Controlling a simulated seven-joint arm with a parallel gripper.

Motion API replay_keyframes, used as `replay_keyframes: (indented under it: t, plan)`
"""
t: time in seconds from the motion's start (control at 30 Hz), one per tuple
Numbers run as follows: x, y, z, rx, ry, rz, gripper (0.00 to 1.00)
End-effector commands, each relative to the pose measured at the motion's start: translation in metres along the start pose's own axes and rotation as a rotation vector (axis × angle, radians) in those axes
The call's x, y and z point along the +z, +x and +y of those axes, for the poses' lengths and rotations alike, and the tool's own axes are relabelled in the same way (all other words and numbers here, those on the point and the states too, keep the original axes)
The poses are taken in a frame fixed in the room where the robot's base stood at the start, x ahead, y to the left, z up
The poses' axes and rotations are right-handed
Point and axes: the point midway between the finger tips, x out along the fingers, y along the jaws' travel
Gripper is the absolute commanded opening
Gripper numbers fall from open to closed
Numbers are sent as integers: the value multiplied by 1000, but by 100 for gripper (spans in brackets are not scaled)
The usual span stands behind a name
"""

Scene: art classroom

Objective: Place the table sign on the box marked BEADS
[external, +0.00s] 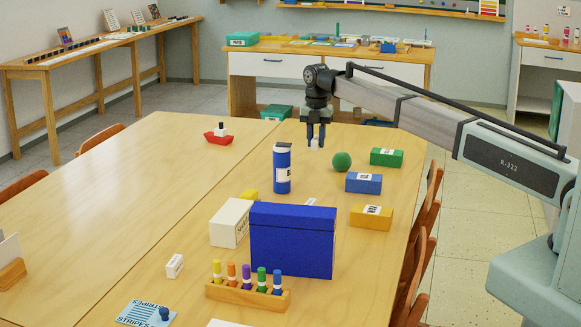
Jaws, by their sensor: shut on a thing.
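My gripper (315,144) points down above the far right part of the table, behind the blue bottle. It is shut on a small white thing (313,147), mostly hidden by the fingers; I cannot tell what it is. A white card in a wooden base (11,272), cut off at the left edge, looks like a table sign. Three small labelled boxes stand at the right: green (386,157), blue (363,183) and yellow (371,217). Their labels are too small to read, so I cannot tell which is marked BEADS.
A green ball (342,161), a blue bottle (282,168), a large blue box (293,240), a white box (230,222) and a rack of coloured tubes (248,291) stand on the table. A red toy boat (219,134) is at the back. The table's left half is mostly clear.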

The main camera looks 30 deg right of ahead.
Motion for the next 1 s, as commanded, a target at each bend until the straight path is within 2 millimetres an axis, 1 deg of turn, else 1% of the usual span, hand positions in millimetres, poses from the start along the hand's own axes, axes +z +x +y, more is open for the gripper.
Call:
replay_keyframes:
  t: [0.17,0.2,0.27,0.3,0.4,0.47,0.5,0.57,0.63,0.77,0.97,1.0]
  plan:
    - [1,-48,1,3,0,-2,0]
    - [1,-63,2,4,0,-3,0]
    - [1,-84,2,4,0,-3,0]
    - [1,-98,2,3,0,-2,0]
    - [1,-129,2,3,0,-2,0]
    - [1,-144,2,3,0,-2,0]
    - [1,-154,1,2,0,-2,0]
    - [1,-165,1,2,0,-1,0]
    - [1,-180,1,2,0,-1,0]
    - [1,-201,1,2,0,-1,0]
    - [-41,-201,8,0,1,0,0]
    - [-52,-201,10,0,1,0,0]
